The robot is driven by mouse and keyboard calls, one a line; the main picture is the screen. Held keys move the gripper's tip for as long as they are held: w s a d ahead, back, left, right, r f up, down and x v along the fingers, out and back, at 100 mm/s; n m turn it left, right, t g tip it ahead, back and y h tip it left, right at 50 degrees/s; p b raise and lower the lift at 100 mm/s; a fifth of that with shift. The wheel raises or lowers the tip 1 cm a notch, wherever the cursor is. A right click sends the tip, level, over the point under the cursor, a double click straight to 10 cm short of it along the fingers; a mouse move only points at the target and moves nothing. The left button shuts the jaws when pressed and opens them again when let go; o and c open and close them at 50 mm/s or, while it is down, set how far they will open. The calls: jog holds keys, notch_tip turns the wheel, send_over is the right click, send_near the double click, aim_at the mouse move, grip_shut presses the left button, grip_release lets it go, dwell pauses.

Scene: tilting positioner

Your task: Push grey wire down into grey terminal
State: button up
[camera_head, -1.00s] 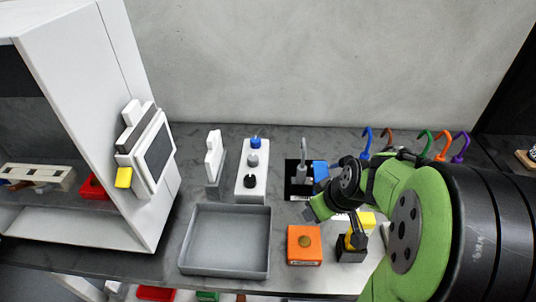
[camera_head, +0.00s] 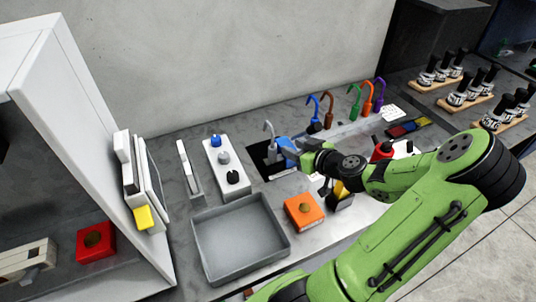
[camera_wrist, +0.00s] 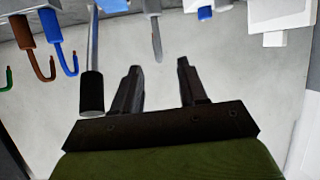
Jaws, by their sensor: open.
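The grey wire (camera_head: 269,131) stands upright with a hooked top in the head view, at the dark square patch behind the orange block. In the wrist view, which looks upside down, the grey wire (camera_wrist: 155,38) points down the picture, just beyond the fingertips and roughly between them. My gripper (camera_head: 291,151) is to the right of the wire, close to a blue block (camera_head: 284,145). In the wrist view its two fingers (camera_wrist: 158,65) are apart with nothing between them. I cannot make out the grey terminal or how deep the wire sits.
Blue, brown, green, orange and purple hooked wires (camera_head: 327,105) stand behind to the right. A white block with knobs (camera_head: 225,170), a grey tray (camera_head: 240,240) and an orange block (camera_head: 303,211) are nearby. A black-ended rod (camera_wrist: 92,92) shows beside my left-hand finger in the wrist view.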

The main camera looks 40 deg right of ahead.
aim_at(272, 139)
jog(key=x, duration=0.8)
jog(key=shift+w+f+p, duration=0.1)
jog(key=shift+p, duration=0.2)
jog(key=x, duration=0.4)
jog(key=p+x, duration=0.1)
jog(key=x, duration=0.1)
jog(key=shift+d+f, duration=0.15)
jog(key=shift+d, duration=0.15)
jog(key=shift+s, duration=0.25)
jog(key=shift+c, duration=0.8)
grip_shut()
